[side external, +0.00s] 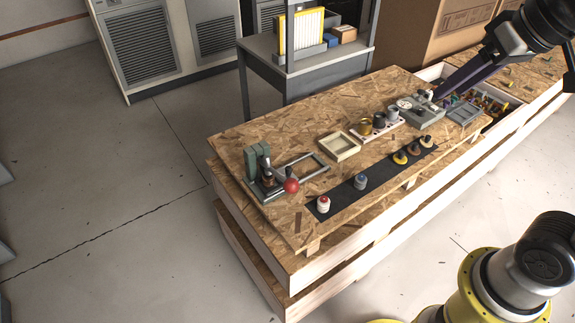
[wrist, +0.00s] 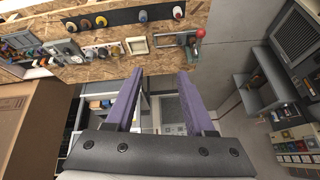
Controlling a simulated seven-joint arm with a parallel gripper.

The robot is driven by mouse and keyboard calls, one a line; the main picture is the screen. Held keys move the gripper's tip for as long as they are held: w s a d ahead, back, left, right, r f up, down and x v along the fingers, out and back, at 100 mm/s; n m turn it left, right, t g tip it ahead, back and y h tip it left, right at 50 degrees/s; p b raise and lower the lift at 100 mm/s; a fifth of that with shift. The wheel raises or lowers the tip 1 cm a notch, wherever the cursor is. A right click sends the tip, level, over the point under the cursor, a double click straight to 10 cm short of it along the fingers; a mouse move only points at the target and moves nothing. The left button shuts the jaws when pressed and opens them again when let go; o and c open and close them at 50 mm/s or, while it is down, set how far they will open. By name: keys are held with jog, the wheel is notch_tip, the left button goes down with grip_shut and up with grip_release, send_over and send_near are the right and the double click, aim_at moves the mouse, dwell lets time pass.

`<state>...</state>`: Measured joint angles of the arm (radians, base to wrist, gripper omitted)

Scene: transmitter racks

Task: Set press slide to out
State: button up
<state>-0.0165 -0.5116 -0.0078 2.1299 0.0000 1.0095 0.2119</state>
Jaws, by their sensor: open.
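The press (side external: 262,170) stands at the left end of the wooden bench, with a green upright body and a red ball (side external: 291,185) on its handle. A grey rectangular frame (side external: 318,158) extends from its base to the right; which part is the slide, and how far out it sits, is too small to tell. In the wrist view the press (wrist: 188,40) is beyond the fingertips, at the top. My gripper (side external: 440,94) is over the bench's right part, well away from the press. In the wrist view my gripper (wrist: 160,78) is open and empty, its purple fingers apart.
A cream tray (side external: 340,146), a pink-white rack (side external: 376,131) with pots and grey fixtures (side external: 420,115) stand between my gripper and the press. A dark mat (side external: 375,175) with several knobs lies along the front. A grey table (side external: 310,62) stands behind the bench.

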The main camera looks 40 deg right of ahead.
jog(key=w+r, duration=0.2)
jog(key=w, duration=0.5)
jog(key=g, duration=0.6)
send_over(289, 168)
notch_tip(289, 168, down, 28)
jog(key=shift+m, duration=0.4)
notch_tip(289, 168, down, 13)
jog(key=shift+c, duration=0.2)
grip_shut()
